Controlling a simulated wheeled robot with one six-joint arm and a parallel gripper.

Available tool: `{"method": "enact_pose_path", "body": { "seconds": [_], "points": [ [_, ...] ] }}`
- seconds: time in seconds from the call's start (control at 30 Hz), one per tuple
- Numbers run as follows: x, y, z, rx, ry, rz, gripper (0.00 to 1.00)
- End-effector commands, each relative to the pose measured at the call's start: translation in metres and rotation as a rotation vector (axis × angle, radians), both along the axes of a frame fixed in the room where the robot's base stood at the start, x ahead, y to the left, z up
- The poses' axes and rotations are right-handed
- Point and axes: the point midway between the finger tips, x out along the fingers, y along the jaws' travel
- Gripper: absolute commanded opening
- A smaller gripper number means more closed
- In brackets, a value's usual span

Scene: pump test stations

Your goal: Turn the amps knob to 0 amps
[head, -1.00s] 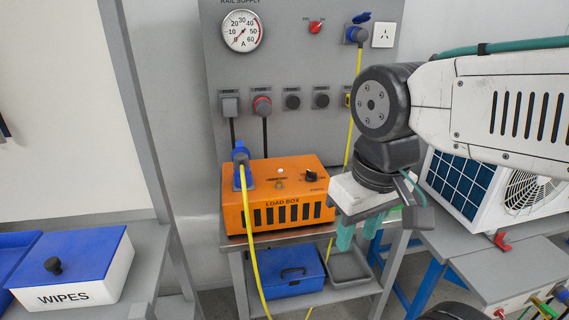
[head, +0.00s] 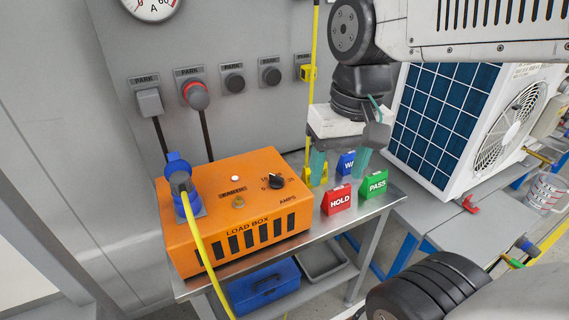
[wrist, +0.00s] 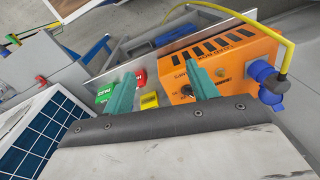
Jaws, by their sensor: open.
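The amps knob (head: 276,181) is a black dial with a pale pointer line on top of the orange load box (head: 222,235), near its right end. Printed marks and the word AMPS stand around it. My gripper (head: 340,166) has green fingers pointing down, apart and empty. In the head view it is to the right of the load box and above the knob's level. In the wrist view my gripper (wrist: 163,92) shows its two fingers spread.
Red HOLD (head: 338,200), green PASS (head: 374,184) and blue (head: 346,163) blocks stand on the bench right of the box. A yellow cable (head: 203,245) runs from a blue plug on the box's left.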

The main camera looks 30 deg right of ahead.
Motion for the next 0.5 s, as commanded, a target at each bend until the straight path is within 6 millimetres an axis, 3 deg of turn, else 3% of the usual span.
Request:
{"method": "enact_pose_path", "body": {
  "seconds": [0.17, 0.3, 0.5],
  "points": [
    [0.066, 0.003, -0.005, 0.085, 0.127, -0.268, 0.58],
    [0.119, 0.002, -0.020, 0.142, 0.228, -0.487, 0.58],
    [0.176, -0.003, -0.049, 0.189, 0.343, -0.729, 0.58]
  ]
}}
